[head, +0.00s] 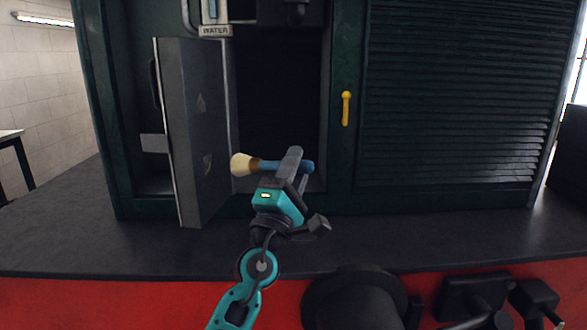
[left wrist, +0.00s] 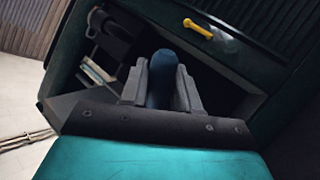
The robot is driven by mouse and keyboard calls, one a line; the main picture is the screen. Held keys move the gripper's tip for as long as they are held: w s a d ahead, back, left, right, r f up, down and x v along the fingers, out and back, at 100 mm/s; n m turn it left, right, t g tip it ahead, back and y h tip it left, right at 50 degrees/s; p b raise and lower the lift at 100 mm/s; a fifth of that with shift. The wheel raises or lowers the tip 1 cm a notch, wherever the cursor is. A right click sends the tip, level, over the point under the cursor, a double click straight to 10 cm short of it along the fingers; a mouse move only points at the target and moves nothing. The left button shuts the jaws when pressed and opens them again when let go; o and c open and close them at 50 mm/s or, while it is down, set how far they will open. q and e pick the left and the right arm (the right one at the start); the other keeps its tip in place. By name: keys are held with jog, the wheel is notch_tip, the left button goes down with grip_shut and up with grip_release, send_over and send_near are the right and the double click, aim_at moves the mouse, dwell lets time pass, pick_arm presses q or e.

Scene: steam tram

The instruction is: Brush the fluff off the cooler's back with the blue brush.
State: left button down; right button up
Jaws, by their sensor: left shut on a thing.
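My left gripper (head: 293,165) is shut on the blue brush (head: 271,166) by its handle. The brush lies level, its cream bristle head (head: 243,164) pointing left toward the grey panel. In the left wrist view the blue handle (left wrist: 163,80) stands between the two fingers (left wrist: 162,92); the bristles are hidden there. The grey panel (head: 190,185), which seems to be the cooler's back, stands swung out at the left of the dark opening.
A dark green cabinet frame (head: 342,160) surrounds the opening, with a louvred shutter (head: 455,100) at right. A yellow handle (head: 346,107) is on the frame. A WATER label (head: 215,31) is above. A dark ledge (head: 400,235) and red beam (head: 150,300) are in front.

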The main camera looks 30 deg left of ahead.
aim_at(258, 163)
pick_arm(q)
jog(key=shift+s+a, duration=0.2)
jog(key=shift+a, duration=0.55)
jog(key=shift+s+a+b, duration=0.25)
jog(key=shift+a, duration=0.45)
jog(key=shift+s+a+b, duration=0.2)
jog(key=shift+a+b, duration=0.1)
jog(key=shift+a, duration=0.45)
jog(key=shift+s+a+b, duration=0.25)
jog(key=shift+a, duration=0.45)
jog(key=shift+s+a, duration=0.15)
jog(key=shift+a, duration=0.45)
